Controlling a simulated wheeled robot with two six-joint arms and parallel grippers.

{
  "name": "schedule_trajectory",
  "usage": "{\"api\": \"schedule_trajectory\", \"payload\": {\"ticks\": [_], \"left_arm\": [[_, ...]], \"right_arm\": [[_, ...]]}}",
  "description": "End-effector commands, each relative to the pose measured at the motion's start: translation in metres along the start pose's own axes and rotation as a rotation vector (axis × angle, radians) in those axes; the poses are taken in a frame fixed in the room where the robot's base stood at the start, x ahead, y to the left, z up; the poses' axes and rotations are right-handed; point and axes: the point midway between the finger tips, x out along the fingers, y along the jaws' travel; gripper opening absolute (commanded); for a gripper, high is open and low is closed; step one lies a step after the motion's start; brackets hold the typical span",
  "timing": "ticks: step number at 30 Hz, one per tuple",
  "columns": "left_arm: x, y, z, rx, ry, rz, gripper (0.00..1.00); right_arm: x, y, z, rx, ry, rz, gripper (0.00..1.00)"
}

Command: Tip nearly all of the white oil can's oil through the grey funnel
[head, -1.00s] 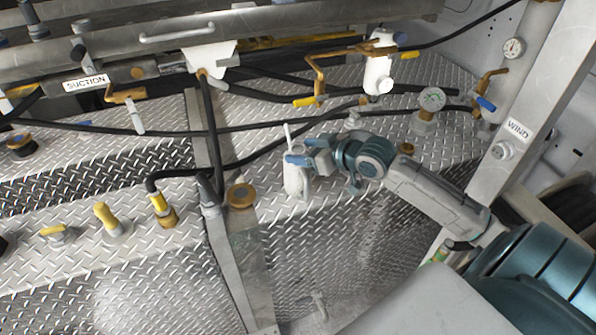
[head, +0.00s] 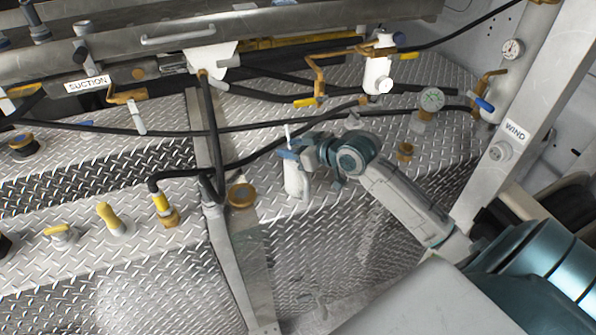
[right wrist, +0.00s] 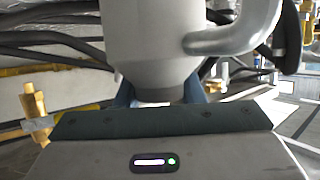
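The white oil can (head: 293,181) stands upright on the diamond-plate deck, its thin spout pointing up and its handle on the right. My right gripper (head: 288,154) is at the can's upper part, just below the spout. In the right wrist view the can's pale body (right wrist: 150,35) narrows to a neck between the two blue fingers of the gripper (right wrist: 158,95). I cannot tell whether the fingers press on the neck. I cannot surely pick out the grey funnel. My left gripper is out of view.
A brass cap (head: 241,195) and a yellow-handled valve (head: 165,208) stand left of the can. A black hose (head: 255,155) runs behind it. A pressure gauge (head: 432,99) and a white canister (head: 377,77) are at the back right. The deck in front is mostly clear.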

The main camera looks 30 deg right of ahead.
Motion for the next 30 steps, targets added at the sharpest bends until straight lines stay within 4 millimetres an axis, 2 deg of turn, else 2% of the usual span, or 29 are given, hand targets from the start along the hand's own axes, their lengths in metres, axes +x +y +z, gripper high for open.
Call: {"api": "schedule_trajectory", "payload": {"ticks": [1,2,3,14,20,24,30], "left_arm": [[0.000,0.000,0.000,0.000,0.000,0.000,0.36],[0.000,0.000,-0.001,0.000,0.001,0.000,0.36],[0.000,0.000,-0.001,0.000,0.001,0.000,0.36],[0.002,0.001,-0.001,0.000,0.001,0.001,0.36],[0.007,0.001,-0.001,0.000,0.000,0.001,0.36],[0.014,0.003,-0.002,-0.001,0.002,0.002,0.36],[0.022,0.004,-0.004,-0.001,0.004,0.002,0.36]], "right_arm": [[0.000,0.000,0.003,0.003,-0.007,0.000,0.07],[0.000,0.000,0.004,0.004,-0.008,0.000,0.01],[0.000,0.000,0.004,0.004,-0.009,0.000,0.00],[0.000,0.000,0.004,0.005,-0.011,-0.001,0.00],[-0.005,0.001,-0.011,0.001,-0.006,0.000,0.00],[-0.012,0.001,-0.030,-0.002,-0.002,0.000,0.00],[-0.038,-0.036,-0.021,-0.002,-0.005,-0.004,0.00]]}}
